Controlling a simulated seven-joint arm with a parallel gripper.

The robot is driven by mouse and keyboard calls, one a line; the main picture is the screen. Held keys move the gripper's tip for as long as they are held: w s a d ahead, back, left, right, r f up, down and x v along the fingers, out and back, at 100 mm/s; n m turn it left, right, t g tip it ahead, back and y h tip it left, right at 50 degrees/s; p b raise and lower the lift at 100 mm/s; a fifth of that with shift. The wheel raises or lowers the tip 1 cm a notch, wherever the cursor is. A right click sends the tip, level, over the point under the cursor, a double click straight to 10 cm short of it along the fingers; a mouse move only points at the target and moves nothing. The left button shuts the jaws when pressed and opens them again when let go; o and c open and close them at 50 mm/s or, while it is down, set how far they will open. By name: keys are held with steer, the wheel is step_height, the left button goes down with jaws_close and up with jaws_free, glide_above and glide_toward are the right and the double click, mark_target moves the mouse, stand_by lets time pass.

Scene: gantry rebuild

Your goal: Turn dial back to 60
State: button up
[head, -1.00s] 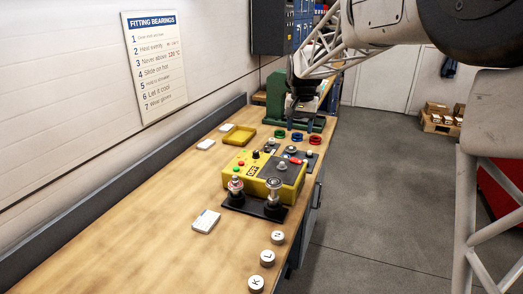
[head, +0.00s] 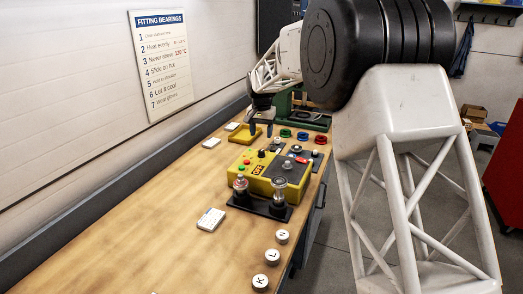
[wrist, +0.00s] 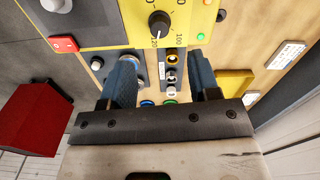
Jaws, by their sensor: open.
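The yellow control box (head: 255,172) stands on the bench in the head view. Its black dial (head: 261,153) shows larger in the wrist view (wrist: 160,23), with a printed scale around it. The dial's white pointer mark appears to be near 120, with 100 beside it; the 60 mark is hard to read. My gripper (head: 262,127) hangs above the bench behind the box. In the wrist view my gripper (wrist: 162,88) is open and empty, its two blue fingers apart on either side and short of the dial, not touching it.
A red button (wrist: 64,44) and a green light (wrist: 201,37) are on the box near the dial. A yellow tray (head: 244,134) lies behind the box, and a green press (head: 308,119) stands beyond. Two metal posts (head: 241,184) stand in front.

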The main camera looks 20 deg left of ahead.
mark_target(262, 151)
steer(key=shift+f, duration=3.85)
steer(key=c, duration=0.9)
